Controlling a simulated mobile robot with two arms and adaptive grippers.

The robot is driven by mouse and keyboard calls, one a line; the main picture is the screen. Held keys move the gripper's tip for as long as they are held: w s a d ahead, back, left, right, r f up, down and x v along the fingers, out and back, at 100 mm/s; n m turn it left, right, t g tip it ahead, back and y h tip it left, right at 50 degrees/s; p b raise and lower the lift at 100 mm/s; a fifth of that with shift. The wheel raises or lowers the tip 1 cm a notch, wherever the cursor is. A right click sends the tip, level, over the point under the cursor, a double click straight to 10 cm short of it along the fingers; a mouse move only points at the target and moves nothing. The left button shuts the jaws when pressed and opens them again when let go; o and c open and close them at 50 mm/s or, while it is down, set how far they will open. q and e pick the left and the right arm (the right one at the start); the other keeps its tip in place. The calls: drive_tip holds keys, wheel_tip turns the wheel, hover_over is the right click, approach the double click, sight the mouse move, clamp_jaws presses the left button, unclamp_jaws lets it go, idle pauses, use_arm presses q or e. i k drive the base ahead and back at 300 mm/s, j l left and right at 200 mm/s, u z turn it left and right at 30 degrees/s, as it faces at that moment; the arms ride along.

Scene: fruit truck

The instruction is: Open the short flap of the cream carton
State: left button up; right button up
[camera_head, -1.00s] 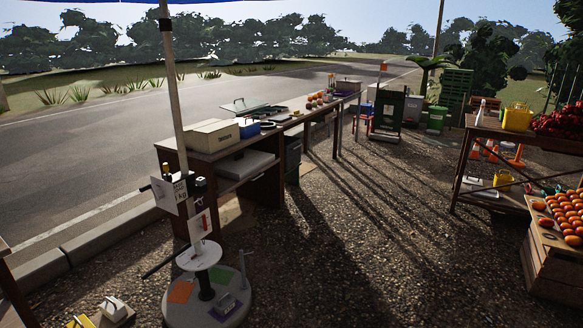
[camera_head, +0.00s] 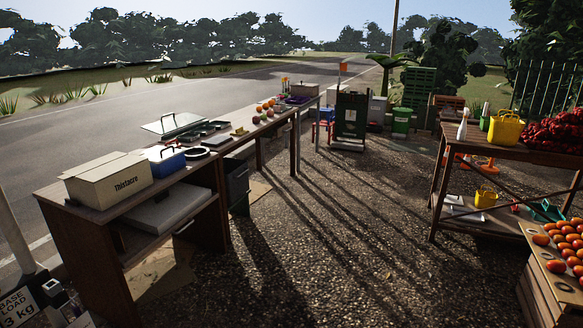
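The cream carton (camera_head: 109,187) stands on the near end of the long brown wooden table at the left. The word "Thistacre" is printed on its front side. Its top looks closed, with a seam along the top panels; single flaps are too small to tell apart. Neither of my grippers is in view.
A blue box (camera_head: 165,161) stands just behind the carton on the table (camera_head: 66,213), with trays and fruit farther along. A post (camera_head: 12,226) and base-load sign (camera_head: 18,306) are at the lower left. Orange fruit (camera_head: 565,243) fills a crate at right. The gravel middle is clear.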

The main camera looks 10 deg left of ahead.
sight(78, 170)
drive_tip(key=i+u, duration=0.4)
drive_tip(key=i+l+u, duration=0.2)
drive_tip(key=i+u, duration=0.25)
drive_tip(key=i+l+u, duration=0.25)
drive_tip(key=u, duration=0.15)
